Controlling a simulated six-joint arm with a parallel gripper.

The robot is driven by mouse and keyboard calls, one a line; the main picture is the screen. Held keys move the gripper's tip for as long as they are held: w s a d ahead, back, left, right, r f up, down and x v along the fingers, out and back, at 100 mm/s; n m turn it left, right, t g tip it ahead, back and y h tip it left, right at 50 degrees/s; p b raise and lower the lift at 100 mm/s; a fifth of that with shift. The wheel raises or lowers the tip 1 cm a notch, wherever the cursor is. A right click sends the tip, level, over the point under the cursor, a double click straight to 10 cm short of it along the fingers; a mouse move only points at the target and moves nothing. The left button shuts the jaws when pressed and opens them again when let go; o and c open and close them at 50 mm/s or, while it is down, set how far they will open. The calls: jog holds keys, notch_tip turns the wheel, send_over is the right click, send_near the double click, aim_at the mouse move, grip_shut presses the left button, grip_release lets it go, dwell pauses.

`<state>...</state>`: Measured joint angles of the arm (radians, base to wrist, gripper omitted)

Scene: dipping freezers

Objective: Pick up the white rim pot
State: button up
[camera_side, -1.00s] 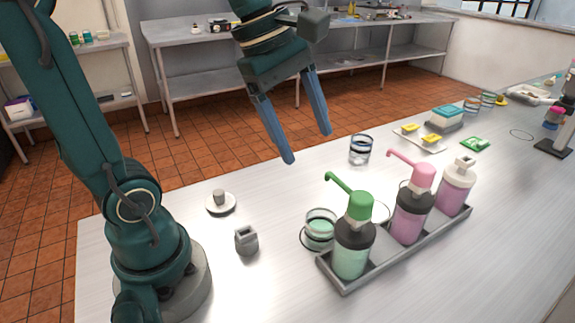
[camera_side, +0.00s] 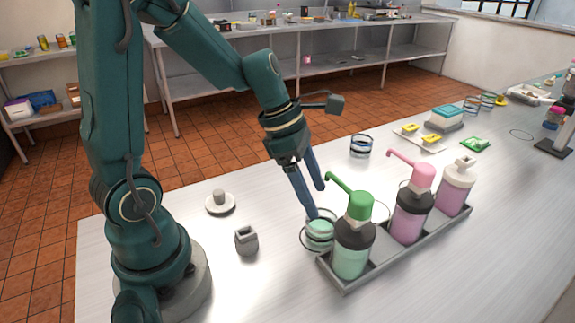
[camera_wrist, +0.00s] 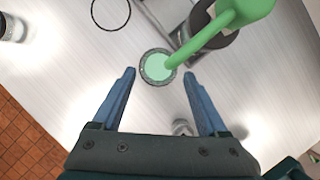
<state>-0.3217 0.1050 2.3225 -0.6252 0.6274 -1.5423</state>
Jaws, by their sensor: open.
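A small clear glass pot with pale green contents (camera_side: 320,232) stands on the table beside the green pump bottle (camera_side: 352,250). Its rim looks pale in the side view and greyish in the wrist view. In the wrist view the pot (camera_wrist: 156,67) lies between my fingertips, with the green nozzle (camera_wrist: 210,30) reaching over its edge. My gripper (camera_side: 317,202) points down just above the pot, open and empty. One fingertip hides part of the pot's far rim. I cannot tell whether a finger touches it. My gripper also shows in the wrist view (camera_wrist: 160,72).
A grey tray (camera_side: 345,287) holds the pump bottles, including a pink one (camera_side: 412,210), close right of the pot. A grey pot (camera_side: 246,242) and a saucer with a small cup (camera_side: 220,203) stand left. A banded glass (camera_side: 360,147) stands behind. The front left table is clear.

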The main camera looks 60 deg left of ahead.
aim_at(322, 219)
notch_tip(322, 219, down, 2)
jog(key=shift+x, duration=2.1)
jog(key=shift+w+d+f, duration=0.15)
jog(key=shift+f, duration=0.25)
jog(key=c, duration=1.2)
jog(key=shift+r, duration=0.1)
